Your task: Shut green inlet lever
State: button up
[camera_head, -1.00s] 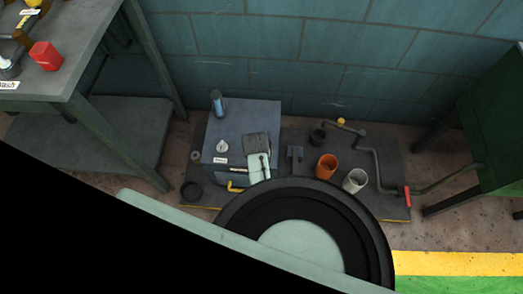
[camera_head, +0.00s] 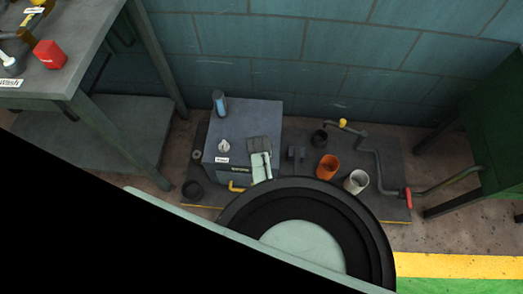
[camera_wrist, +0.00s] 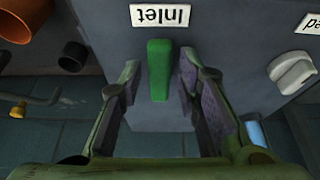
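In the wrist view the green inlet lever (camera_wrist: 159,70) stands out from the face of a grey box (camera_wrist: 220,30), just by the upside-down "Inlet" label (camera_wrist: 160,15). My gripper (camera_wrist: 160,78) is open, with one finger on each side of the lever. A gap shows between the lever and each finger, wider on the left. In the head view the grey box (camera_head: 240,112) stands on a dark base by the wall. The lever cannot be made out there, as parts of my arm cover that side of the box.
A white knob (camera_wrist: 292,72) sits on the same box, right of the lever in the wrist view. An orange cup (camera_head: 327,167), a pale cup (camera_head: 356,181) and a bent pipe with a yellow knob (camera_head: 343,123) stand right of the box. A workbench (camera_head: 95,60) is at left.

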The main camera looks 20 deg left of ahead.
grip_shut()
